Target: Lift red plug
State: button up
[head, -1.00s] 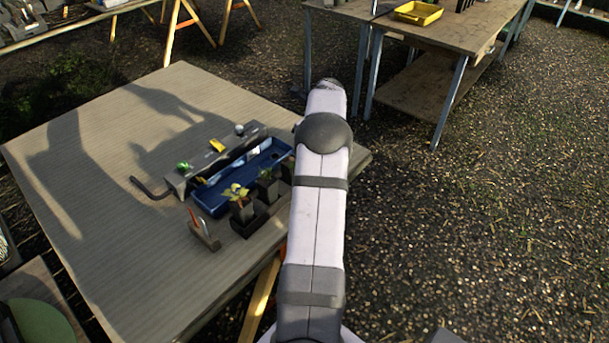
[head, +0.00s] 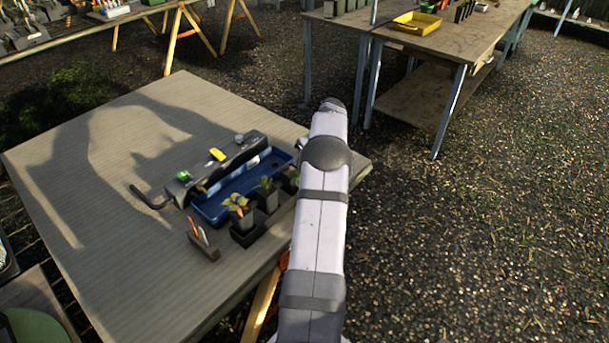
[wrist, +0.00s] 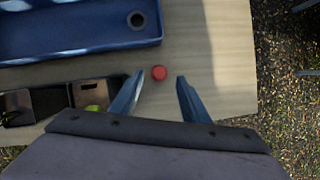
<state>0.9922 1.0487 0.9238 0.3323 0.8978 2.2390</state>
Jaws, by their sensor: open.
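A small round red plug (wrist: 159,73) lies on the table in the wrist view, beyond the fingertips and roughly between them, a little nearer the left finger. My gripper (wrist: 157,82) is open and empty above the table, with its two blue fingers apart on either side of the plug's line. It does not touch the plug as far as I can tell. In the head view my arm covers that corner of the table, so the plug and my gripper are hidden there.
A blue tray (head: 215,209) with a round hole in its floor lies left of the plug; the wrist view shows its wall (wrist: 90,54). Black plant pots (head: 242,218) stand in front of it. A wooden block with tools (head: 203,245) stands nearby. The table edge is close right of the plug.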

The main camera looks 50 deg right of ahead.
jog(key=shift+p+x, duration=0.45)
jog(key=shift+x, duration=1.65)
jog(key=shift+w, duration=0.1)
jog(key=shift+r, duration=0.1)
grip_shut()
